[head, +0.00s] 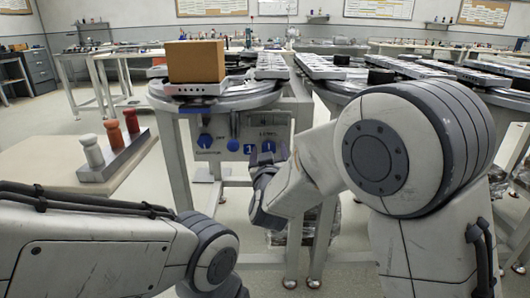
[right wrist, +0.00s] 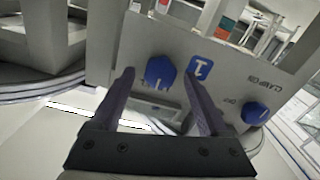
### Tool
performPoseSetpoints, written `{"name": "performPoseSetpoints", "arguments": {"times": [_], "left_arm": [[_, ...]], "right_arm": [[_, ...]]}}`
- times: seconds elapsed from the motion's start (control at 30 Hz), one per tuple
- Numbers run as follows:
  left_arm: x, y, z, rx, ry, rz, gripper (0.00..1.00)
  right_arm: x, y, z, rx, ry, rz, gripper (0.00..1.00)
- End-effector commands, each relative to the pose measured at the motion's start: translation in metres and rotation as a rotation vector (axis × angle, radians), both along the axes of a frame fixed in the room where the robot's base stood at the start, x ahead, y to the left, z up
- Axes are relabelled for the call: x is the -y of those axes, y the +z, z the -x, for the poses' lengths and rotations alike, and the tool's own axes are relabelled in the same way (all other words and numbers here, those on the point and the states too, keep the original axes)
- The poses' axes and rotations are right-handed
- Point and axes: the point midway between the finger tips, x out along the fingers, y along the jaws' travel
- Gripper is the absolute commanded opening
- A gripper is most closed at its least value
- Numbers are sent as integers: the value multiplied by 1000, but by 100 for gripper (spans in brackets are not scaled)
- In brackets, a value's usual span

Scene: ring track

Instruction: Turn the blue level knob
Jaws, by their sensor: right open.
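The blue level knob (right wrist: 160,72) is on the grey panel, between the fingertips of my right gripper (right wrist: 160,80) in the right wrist view. The fingers are spread on either side of it, and I cannot tell whether they touch it. In the head view the knob (head: 268,146) shows small below the LEVEL label, just above my right gripper (head: 263,158). A blue plate marked 1 (right wrist: 200,67) is beside it, close to one fingertip. My left arm comes in low at the left, its gripper out of view.
Another blue knob (head: 204,140) is on the panel (head: 216,157), to the left. A cardboard box (head: 196,62) stands on the ring track above. Several coloured pegs (head: 113,133) stand on a grey holder on a low surface at the left.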

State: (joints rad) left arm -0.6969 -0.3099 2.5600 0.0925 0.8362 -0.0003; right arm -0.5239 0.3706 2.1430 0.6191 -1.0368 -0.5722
Motion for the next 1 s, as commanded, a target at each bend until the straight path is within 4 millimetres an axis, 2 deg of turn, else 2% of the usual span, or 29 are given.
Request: {"name": "performPoseSetpoints", "arguments": {"times": [0.03,0.07,0.2,0.23,0.27,0.3,0.4,0.67,1.0], "left_arm": [[0,0,0,0,0,0,79],[0,0,0,0,0,0,79],[0,0,0,0,0,0,79],[0,0,0,0,0,0,79],[0,0,0,0,0,0,79],[0,0,0,0,0,0,79],[0,0,0,0,0,0,79],[0,-5,0,0,0,0,79],[0,-21,0,0,0,0,79]], "right_arm": [[0,0,0,0,0,0,79],[0,0,0,0,0,0,71],[0,0,0,0,0,0,18],[0,0,0,0,0,0,6],[0,0,0,0,0,0,0],[-15,0,1,1,6,-2,0],[-6,0,1,0,5,-2,0],[-3,-1,1,0,8,-71,0],[-1,-2,1,0,6,-335,0]]}}
